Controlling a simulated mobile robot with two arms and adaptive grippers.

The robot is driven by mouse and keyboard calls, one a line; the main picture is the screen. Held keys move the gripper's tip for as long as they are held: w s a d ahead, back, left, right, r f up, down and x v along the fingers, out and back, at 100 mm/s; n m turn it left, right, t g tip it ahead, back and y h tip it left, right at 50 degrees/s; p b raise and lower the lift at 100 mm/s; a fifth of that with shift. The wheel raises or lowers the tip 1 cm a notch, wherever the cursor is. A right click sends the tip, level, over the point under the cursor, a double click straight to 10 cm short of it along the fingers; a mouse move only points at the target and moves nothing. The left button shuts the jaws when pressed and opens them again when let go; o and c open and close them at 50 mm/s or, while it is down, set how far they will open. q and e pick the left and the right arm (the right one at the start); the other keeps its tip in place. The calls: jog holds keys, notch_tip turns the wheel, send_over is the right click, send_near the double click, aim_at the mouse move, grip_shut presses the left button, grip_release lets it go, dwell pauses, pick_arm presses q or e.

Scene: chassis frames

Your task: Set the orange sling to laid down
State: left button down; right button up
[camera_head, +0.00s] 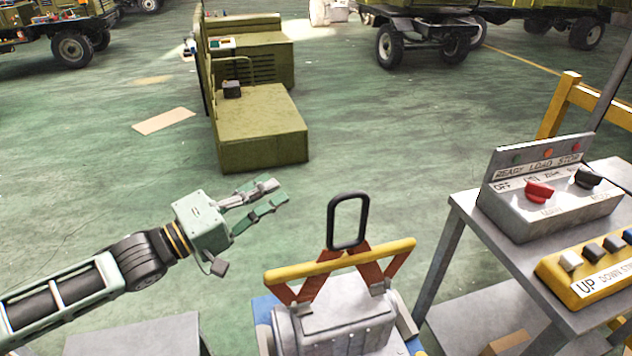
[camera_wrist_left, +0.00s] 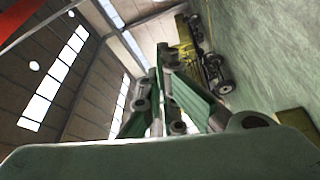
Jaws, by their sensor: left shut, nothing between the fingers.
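The orange sling (camera_head: 395,267) stands up from a grey metal block (camera_head: 345,308) at the bottom centre of the head view. Its straps rise to a yellow bar (camera_head: 347,259), with a black loop (camera_head: 348,198) upright above it. My left gripper (camera_head: 278,192) is to the left of the loop, apart from it, with its fingers pointing right. It is shut and empty. The left wrist view shows its green fingers (camera_wrist_left: 157,85) but not the sling. My right gripper is not in view.
A grey table at the right carries a control box (camera_head: 545,211) with red and black knobs and a yellow button panel (camera_head: 590,275). An olive cabinet (camera_head: 262,135) stands beyond my gripper. Olive vehicles (camera_head: 420,30) stand at the back. The green floor between is mostly clear.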

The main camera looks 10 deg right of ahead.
pick_arm(q)
jog(key=shift+d, duration=0.1)
